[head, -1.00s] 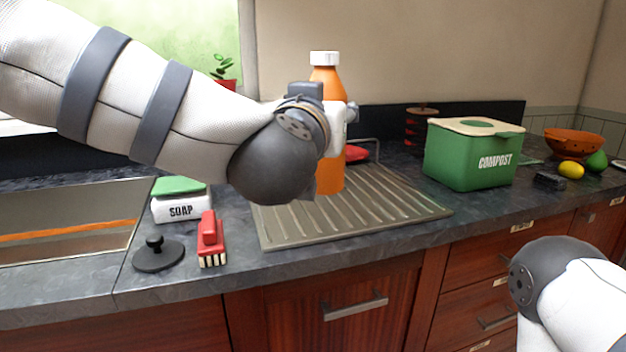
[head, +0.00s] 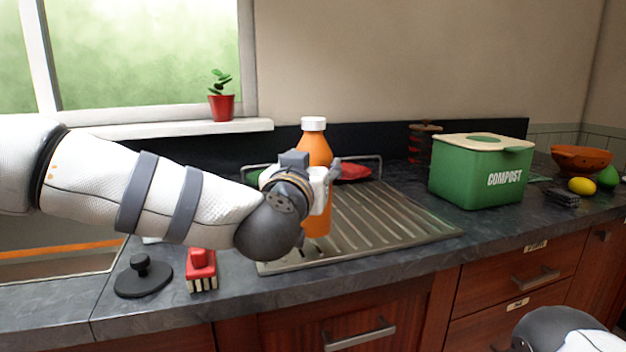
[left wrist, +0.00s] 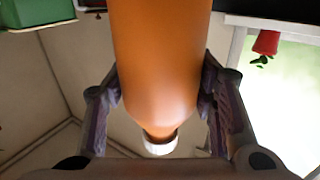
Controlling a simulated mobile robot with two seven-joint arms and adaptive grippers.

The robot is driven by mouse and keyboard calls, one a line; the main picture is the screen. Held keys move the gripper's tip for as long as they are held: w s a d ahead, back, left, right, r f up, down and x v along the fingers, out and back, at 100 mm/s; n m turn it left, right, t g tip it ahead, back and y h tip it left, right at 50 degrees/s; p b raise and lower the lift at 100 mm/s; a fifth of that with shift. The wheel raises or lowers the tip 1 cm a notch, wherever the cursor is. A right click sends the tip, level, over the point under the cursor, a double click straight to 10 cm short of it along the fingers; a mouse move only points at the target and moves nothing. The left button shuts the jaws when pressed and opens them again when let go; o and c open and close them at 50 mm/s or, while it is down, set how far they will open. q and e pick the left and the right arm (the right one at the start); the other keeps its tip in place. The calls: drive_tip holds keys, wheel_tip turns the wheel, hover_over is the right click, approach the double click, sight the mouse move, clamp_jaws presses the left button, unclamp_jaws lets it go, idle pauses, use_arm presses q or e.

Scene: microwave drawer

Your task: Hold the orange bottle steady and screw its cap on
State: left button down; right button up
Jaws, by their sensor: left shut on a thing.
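The orange bottle (head: 315,150) stands upright over the left part of the metal draining board (head: 385,225). A white cap (head: 313,124) sits on its top; how tight it is cannot be seen. My left gripper (head: 322,182) is shut on the bottle's body from the left side. In the left wrist view the bottle (left wrist: 160,60) lies between both fingers, with the white cap (left wrist: 160,146) at its far end. I cannot tell whether the bottle's base touches the board. My right arm shows at the bottom right of the head view, but its gripper is out of frame.
A green compost bin (head: 470,180) stands right of the draining board. A red brush (head: 201,270) and a black sink plug (head: 143,276) lie at the counter's front left. A red dish (head: 353,172) is behind the board. The board's middle and right are clear.

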use_arm(q)
wheel_tip(320, 180, down, 2)
drive_tip(key=shift+f, duration=0.2)
drive_tip(key=shift+r, duration=0.15)
drive_tip(key=c, duration=0.7)
unclamp_jaws()
use_arm(e)
drive_tip(key=shift+s+f, duration=0.15)
use_arm(q)
drive_tip(key=p+v, duration=0.1)
drive_tip(key=v, duration=1.1)
drive_tip(key=shift+p, duration=0.35)
use_arm(e)
drive_tip(key=shift+w+r+t, duration=0.4)
drive_tip(key=shift+w+r, duration=0.65)
drive_tip(key=shift+w, duration=0.05)
